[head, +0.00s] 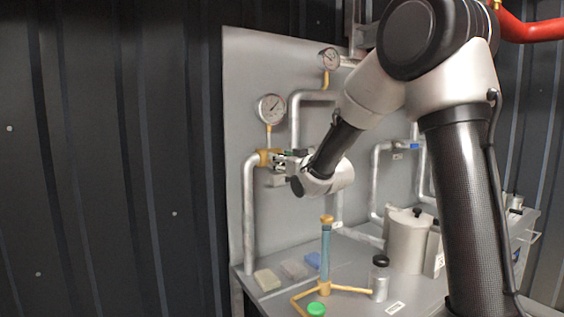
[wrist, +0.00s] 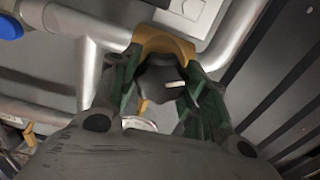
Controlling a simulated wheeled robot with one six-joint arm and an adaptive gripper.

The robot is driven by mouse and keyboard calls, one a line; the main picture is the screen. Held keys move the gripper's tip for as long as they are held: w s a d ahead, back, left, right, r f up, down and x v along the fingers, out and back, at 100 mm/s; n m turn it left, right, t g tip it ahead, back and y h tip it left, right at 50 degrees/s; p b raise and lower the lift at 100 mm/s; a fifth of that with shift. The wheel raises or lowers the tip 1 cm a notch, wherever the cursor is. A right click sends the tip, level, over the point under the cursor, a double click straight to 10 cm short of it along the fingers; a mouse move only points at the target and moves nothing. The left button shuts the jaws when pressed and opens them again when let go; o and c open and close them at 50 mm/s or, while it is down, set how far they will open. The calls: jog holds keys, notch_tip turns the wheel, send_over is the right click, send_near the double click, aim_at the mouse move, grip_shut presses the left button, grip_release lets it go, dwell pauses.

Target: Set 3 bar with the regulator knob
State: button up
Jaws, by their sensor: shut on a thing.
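The regulator knob (wrist: 158,78) is dark, with a white pointer mark at its right side in the wrist view. It sits on a brass body (wrist: 166,44), which also shows in the head view (head: 263,158). My gripper (wrist: 160,86) is shut on the knob, one green-padded finger on each side. In the head view my gripper (head: 281,161) reaches the brass body from the right and hides the knob. A round gauge (head: 271,109) stands above it; its scale is too small to read. A pale gauge edge (wrist: 139,124) shows between my fingers.
A second gauge (head: 330,60) and grey pipes (head: 249,215) are on the panel. Below, the bench carries a blue column on a yellow stand (head: 325,255), a bottle (head: 380,278), a green cap (head: 316,309) and grey canisters (head: 408,240). A blue-handled valve (wrist: 10,27) shows left.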

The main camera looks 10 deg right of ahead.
jog(key=n, duration=0.9)
jog(key=shift+a+f, duration=0.1)
dwell(0.4)
jog(key=o, duration=1)
jog(key=shift+s, duration=0.15)
jog(key=v, duration=0.7)
jog(key=shift+s, duration=0.35)
